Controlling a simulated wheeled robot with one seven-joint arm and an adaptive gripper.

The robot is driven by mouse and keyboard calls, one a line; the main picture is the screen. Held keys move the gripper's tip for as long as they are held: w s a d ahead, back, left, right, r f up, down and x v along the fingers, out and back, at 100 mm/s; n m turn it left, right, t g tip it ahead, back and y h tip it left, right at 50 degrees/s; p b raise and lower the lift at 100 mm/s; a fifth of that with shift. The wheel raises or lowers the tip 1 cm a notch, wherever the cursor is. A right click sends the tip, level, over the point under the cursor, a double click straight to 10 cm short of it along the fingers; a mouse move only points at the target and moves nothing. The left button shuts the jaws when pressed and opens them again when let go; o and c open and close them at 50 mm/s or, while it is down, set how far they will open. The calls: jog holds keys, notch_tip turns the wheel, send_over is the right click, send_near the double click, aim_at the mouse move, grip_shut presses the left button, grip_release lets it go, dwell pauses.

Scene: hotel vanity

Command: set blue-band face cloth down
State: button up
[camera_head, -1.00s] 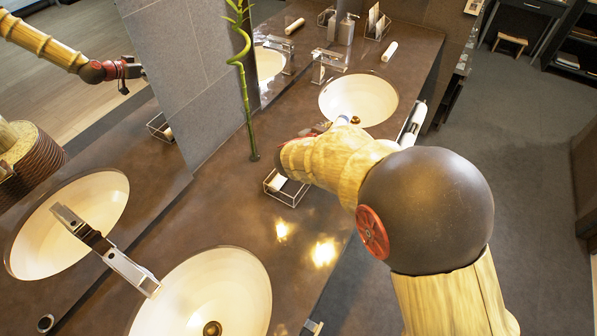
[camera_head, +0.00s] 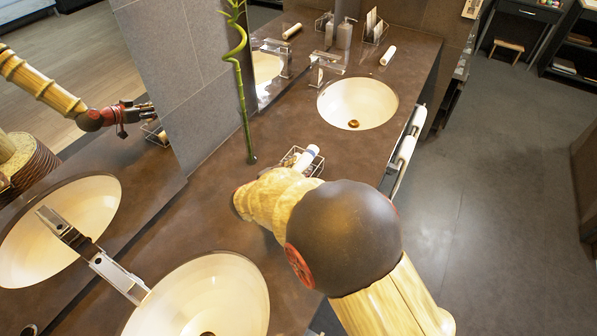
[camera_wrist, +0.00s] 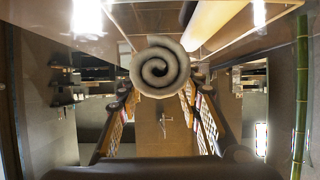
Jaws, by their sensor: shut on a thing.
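The blue-band face cloth (camera_head: 309,157) is a white roll with a blue band near its far end. In the head view it shows past my arm, over or in a small wire basket (camera_head: 290,159) on the counter. In the wrist view the cloth's spiral end (camera_wrist: 157,68) faces the camera, between the two fingers of my gripper (camera_wrist: 158,90), which is shut on it. My arm hides the gripper in the head view, so I cannot tell whether the cloth touches the basket.
A green bamboo stalk (camera_head: 242,95) stands left of the basket. A round sink (camera_head: 358,102) lies beyond it, and a nearer sink (camera_head: 210,295) below. White towels (camera_head: 404,152) hang at the counter's right edge. Another white roll (camera_head: 388,54) lies at the back.

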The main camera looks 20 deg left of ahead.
jog(key=shift+f, duration=0.25)
jog(key=shift+f, duration=0.5)
jog(key=shift+f, duration=0.15)
jog(key=o, duration=1)
jog(key=shift+o, duration=0.2)
jog(key=shift+r, duration=0.4)
jog(key=d+p+v, duration=0.1)
jog(key=p+v, duration=0.2)
jog(key=v, duration=0.9)
jog(key=shift+a+r, duration=0.2)
jog(key=shift+a, duration=0.25)
